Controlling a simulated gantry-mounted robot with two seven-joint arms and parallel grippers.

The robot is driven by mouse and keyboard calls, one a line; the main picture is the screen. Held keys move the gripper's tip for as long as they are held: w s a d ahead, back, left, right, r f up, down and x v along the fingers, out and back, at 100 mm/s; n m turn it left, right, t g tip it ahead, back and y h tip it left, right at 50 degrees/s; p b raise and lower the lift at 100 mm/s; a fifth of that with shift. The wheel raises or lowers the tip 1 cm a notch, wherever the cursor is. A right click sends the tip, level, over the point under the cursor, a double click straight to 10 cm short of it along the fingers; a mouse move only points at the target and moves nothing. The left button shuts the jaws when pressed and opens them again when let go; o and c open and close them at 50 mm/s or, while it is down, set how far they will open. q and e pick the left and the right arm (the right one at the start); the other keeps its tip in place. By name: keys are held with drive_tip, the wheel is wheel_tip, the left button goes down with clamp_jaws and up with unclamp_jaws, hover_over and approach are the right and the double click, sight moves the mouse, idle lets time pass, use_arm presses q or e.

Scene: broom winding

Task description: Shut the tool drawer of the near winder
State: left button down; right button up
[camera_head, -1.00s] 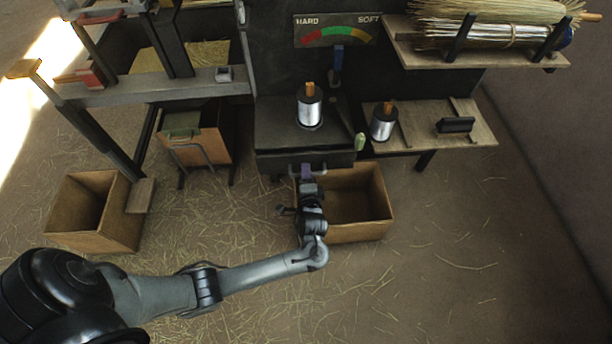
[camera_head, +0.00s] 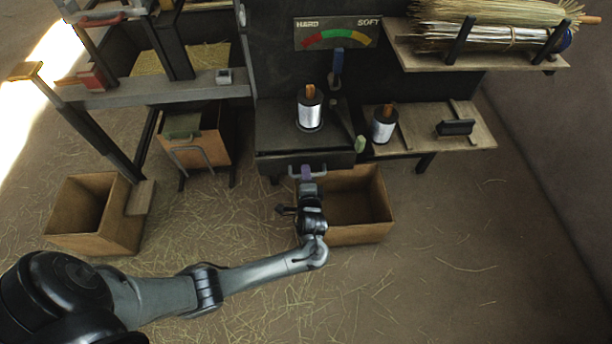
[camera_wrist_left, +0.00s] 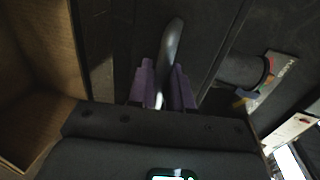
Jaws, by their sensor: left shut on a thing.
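The near winder's tool drawer (camera_head: 283,165) is a dark front below the winder's dark top. It carries a pale bar handle (camera_head: 322,169), seen as a curved metal bar (camera_wrist_left: 172,45) in the left wrist view. My left gripper (camera_head: 306,173) has purple fingers and is shut on this handle, with one finger on each side of it in the left wrist view (camera_wrist_left: 164,88). How far the drawer stands out is hard to tell, and its inside is not visible. My right gripper is not in view.
An open cardboard box (camera_head: 372,205) stands on the floor close to the right of my gripper. A wire spool (camera_head: 309,110) stands on the winder, and another spool (camera_head: 382,126) on the right shelf (camera_head: 470,133).

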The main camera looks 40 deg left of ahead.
use_arm(q)
drive_tip(key=shift+p+x, duration=0.3)
drive_tip(key=shift+x, duration=0.65)
drive_tip(key=c, duration=1.3)
unclamp_jaws()
drive_tip(key=shift+r, duration=0.1)
drive_tip(key=shift+o, duration=0.4)
drive_tip(key=shift+w+r, duration=0.1)
drive_tip(key=shift+w, duration=0.1)
drive_tip(key=shift+s, duration=0.1)
